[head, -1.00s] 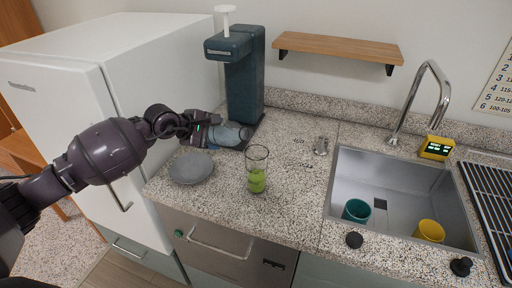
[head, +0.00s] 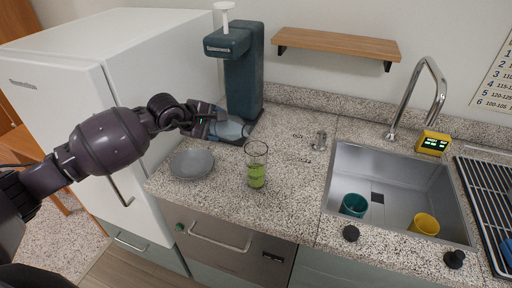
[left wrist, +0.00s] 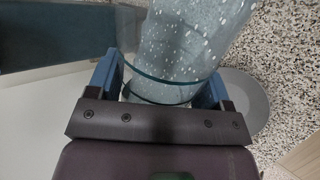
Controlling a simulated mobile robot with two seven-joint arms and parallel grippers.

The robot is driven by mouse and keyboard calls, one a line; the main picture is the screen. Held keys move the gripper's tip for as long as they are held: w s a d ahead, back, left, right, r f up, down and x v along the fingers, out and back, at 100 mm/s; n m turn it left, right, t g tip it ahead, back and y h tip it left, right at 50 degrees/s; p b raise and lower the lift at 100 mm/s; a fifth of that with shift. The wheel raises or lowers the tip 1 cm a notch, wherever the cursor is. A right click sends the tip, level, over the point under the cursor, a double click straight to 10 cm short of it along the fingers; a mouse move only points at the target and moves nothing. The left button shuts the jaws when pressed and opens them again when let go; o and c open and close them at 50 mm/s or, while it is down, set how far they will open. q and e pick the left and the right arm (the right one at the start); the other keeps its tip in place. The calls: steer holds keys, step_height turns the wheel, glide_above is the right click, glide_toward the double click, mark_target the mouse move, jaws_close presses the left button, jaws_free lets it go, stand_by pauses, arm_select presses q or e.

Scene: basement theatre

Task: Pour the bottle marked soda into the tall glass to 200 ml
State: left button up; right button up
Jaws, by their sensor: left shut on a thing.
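My left gripper (head: 208,124) is shut on a pale blue bottle (head: 232,129). The bottle is tilted close to horizontal, its neck end pointing right toward the glass. In the left wrist view the bottle (left wrist: 185,40) sits between the blue finger pads, with light specks on it. No marking on it is readable. The tall glass (head: 257,163) stands upright on the counter, right of the bottle, with green liquid (head: 256,177) in its lower part. I cannot make out a stream between them. My right gripper is not in view.
A grey plate (head: 192,163) lies on the counter below the bottle. A dark teal dispenser machine (head: 243,80) stands behind it.

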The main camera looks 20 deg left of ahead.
arm_select(q)
steer(key=shift+r, duration=0.3)
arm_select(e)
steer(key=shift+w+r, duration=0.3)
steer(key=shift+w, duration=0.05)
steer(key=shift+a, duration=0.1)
arm_select(q)
steer(key=shift+d+r, duration=0.1)
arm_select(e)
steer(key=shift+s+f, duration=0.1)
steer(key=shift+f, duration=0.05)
arm_select(q)
steer(key=shift+r+y, duration=0.2)
steer(key=shift+y, duration=0.1)
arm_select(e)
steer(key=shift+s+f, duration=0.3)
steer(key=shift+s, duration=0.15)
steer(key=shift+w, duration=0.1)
arm_select(q)
steer(key=shift+r, duration=0.1)
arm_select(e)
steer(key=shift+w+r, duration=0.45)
arm_select(q)
steer(key=shift+m, duration=0.3)
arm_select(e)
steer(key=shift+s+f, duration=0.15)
